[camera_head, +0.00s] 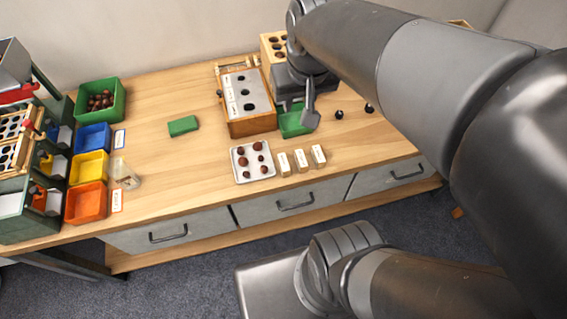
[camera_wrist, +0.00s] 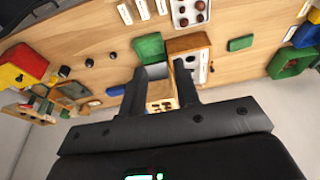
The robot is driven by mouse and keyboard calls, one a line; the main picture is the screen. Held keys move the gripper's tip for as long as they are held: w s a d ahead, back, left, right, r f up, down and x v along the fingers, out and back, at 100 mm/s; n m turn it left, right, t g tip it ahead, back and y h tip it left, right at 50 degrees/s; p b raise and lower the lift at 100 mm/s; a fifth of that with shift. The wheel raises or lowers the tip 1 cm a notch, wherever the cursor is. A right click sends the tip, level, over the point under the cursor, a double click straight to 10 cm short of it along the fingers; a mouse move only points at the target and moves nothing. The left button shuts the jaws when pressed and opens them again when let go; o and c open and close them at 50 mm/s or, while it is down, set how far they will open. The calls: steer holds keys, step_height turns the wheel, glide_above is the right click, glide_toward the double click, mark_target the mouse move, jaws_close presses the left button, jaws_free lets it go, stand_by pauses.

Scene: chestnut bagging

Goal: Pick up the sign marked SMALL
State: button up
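Three small pale blocks with white lettered faces stand in a row near the table's front edge: a left one (camera_head: 284,164), a middle one (camera_head: 301,160) and a right one (camera_head: 318,156). They also show at the top of the wrist view, such as this labelled block (camera_wrist: 143,9). Their lettering is too small to read, so I cannot tell which is SMALL. My gripper (camera_head: 299,108) is behind the row, over a green box (camera_head: 292,127). In the wrist view my gripper (camera_wrist: 161,72) has its fingers apart, with nothing held between them.
A white tray (camera_head: 238,175) of chestnuts lies left of the blocks. A wooden box with holes (camera_head: 252,125) stands beside the green box. Coloured bins, including a blue one (camera_head: 94,138), and flat label cards (camera_head: 117,202) are at left. Small dark knobs (camera_head: 339,114) lie right.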

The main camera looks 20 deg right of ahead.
steer(key=w+f+g, duration=0.4)
steer(key=w+f, duration=0.4)
steer(key=f, duration=0.2)
steer(key=g, duration=0.4)
glide_toward(284, 162)
steer(key=x, duration=0.5)
steer(key=shift+w+f, duration=0.2)
steer(key=shift+w, duration=0.05)
steer(key=shift+x, duration=2.7)
steer(key=shift+s+r, duration=0.15)
steer(key=shift+c, duration=0.3)
steer(key=c, duration=0.6)
steer(key=shift+o, duration=0.2)
